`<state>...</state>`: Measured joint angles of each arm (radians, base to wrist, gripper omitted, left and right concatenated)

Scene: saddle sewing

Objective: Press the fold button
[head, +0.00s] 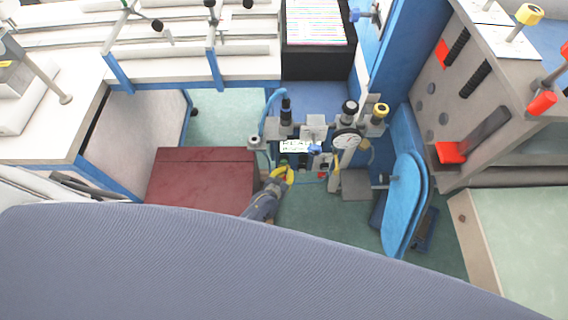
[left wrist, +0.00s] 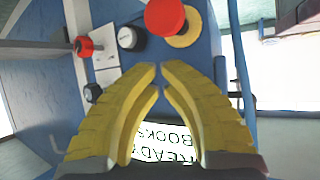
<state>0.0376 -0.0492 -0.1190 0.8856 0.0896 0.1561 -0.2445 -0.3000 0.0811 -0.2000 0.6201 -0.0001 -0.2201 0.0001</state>
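A small machine panel with a white screen (head: 297,147) stands in the middle of the head view. The left wrist view shows its READY and BOOKS text upside down on the screen (left wrist: 160,145). That view also shows a red mushroom button (left wrist: 166,15) on a yellow collar, a red knob (left wrist: 84,46), a black-and-white knob (left wrist: 130,38) and a black knob (left wrist: 93,93). No label shows which is the fold button. My left gripper (head: 286,174) has yellow fingers with tips together, empty, just below the screen. Its fingertips (left wrist: 160,72) point toward the knobs; contact cannot be told. My right gripper is not in view.
A dark red box (head: 200,180) stands left of the gripper. A round dial (head: 346,139) and a blue padded board (head: 404,205) are to the right. A black crate of papers (head: 316,62) stands behind. Green floor (head: 325,220) is clear in front of the panel.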

